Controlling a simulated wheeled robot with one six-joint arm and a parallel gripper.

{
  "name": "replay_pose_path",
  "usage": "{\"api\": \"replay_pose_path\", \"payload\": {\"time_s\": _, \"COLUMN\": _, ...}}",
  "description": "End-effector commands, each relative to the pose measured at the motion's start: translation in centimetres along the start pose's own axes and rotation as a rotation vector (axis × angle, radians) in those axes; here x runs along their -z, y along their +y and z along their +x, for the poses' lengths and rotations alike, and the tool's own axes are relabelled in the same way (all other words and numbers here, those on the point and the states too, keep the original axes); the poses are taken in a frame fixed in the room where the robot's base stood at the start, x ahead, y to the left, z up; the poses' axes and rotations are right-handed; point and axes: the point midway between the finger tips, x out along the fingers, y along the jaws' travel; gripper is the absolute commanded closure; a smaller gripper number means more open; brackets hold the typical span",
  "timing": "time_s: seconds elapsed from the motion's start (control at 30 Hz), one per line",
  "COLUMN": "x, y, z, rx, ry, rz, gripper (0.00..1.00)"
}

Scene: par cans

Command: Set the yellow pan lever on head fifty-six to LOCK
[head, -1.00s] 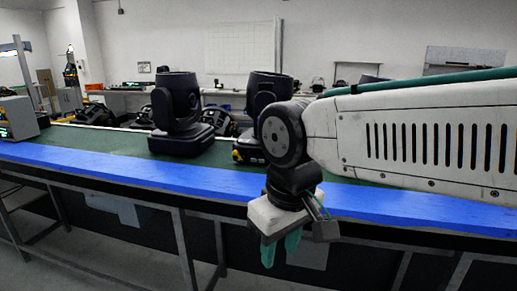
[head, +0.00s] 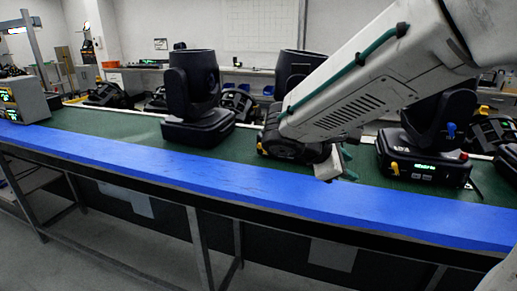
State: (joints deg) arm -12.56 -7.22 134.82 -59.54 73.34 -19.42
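Several dark moving-head lights stand on the green bench top. The one at right (head: 423,152) has a lit green display, a yellow lever (head: 394,168) low on its front left and a blue lever (head: 451,130) on its yoke. Its white marking is too small to read, so I cannot tell which light is head fifty-six. My gripper (head: 350,175), with teal fingers, is just left of this light, apart from the yellow lever and above the bench's front part. Its fingers are mostly hidden behind its pale body, and the gap between them does not show.
A moving-head light (head: 194,100) stands left of my arm, and another (head: 295,70) is partly hidden behind it. A grey box with green displays (head: 22,100) is at far left. The blue front strip (head: 200,170) of the bench is clear.

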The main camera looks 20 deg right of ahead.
Motion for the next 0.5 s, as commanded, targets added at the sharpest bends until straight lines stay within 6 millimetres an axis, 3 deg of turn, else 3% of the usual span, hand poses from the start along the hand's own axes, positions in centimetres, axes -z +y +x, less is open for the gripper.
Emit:
{"api": "replay_pose_path", "payload": {"time_s": 0.1, "x": 5.3, "y": 5.1, "z": -0.4, "rx": -0.226, "ry": -0.110, "rz": -0.289, "gripper": 0.63}}
{"api": "replay_pose_path", "payload": {"time_s": 0.2, "x": 10.4, "y": 8.6, "z": -1.5, "rx": -0.419, "ry": -0.196, "rz": -0.512, "gripper": 0.63}}
{"api": "replay_pose_path", "payload": {"time_s": 0.4, "x": 20.8, "y": 11.8, "z": -4.7, "rx": -0.744, "ry": -0.332, "rz": -0.851, "gripper": 0.63}}
{"api": "replay_pose_path", "payload": {"time_s": 0.5, "x": 24.1, "y": 12.1, "z": -5.9, "rx": -0.846, "ry": -0.373, "rz": -0.945, "gripper": 0.63}}
